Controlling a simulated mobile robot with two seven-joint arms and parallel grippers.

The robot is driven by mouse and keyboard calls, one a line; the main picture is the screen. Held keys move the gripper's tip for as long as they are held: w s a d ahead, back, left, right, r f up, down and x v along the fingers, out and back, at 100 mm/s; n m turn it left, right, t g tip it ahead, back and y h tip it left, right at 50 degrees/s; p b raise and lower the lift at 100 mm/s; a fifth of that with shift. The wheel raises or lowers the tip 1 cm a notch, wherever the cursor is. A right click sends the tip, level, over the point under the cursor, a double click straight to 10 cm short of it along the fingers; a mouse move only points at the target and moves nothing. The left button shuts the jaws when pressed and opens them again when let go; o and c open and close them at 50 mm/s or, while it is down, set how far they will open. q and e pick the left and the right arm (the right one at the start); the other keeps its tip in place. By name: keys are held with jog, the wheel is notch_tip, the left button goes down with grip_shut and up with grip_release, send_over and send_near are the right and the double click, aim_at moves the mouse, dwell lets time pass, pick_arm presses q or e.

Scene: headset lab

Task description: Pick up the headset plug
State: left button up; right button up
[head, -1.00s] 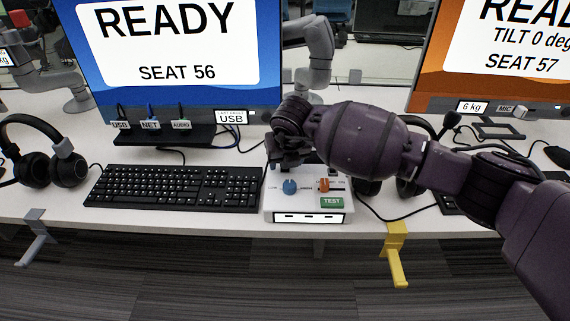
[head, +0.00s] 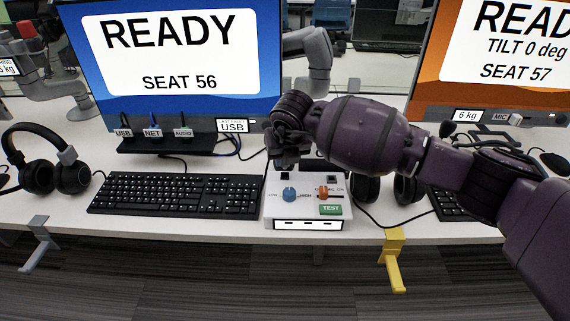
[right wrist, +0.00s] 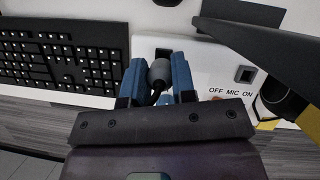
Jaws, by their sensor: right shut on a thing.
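My right gripper (head: 287,160) hangs just above the back left of the white test box (head: 306,209). In the right wrist view its blue fingers (right wrist: 160,78) are shut on the grey headset plug (right wrist: 160,72), with a dark part below it. In the head view the plug is hidden by the gripper. A dark square socket (head: 285,176) shows on top of the box, under the gripper; the plug appears clear of it. A black headset (head: 408,188) stands to the right of the box, partly hidden by my right arm. My left gripper is not in view.
A black keyboard (head: 175,193) lies left of the box. A second headset (head: 45,170) is at the far left. Monitors (head: 180,60) stand behind. A yellow hook (head: 393,262) and a grey hook (head: 39,243) hang at the desk's front edge.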

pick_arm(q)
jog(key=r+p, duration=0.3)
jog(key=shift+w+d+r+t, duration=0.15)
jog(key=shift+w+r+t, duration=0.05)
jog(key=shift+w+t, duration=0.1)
pick_arm(e)
notch_tip(320, 180, up, 17)
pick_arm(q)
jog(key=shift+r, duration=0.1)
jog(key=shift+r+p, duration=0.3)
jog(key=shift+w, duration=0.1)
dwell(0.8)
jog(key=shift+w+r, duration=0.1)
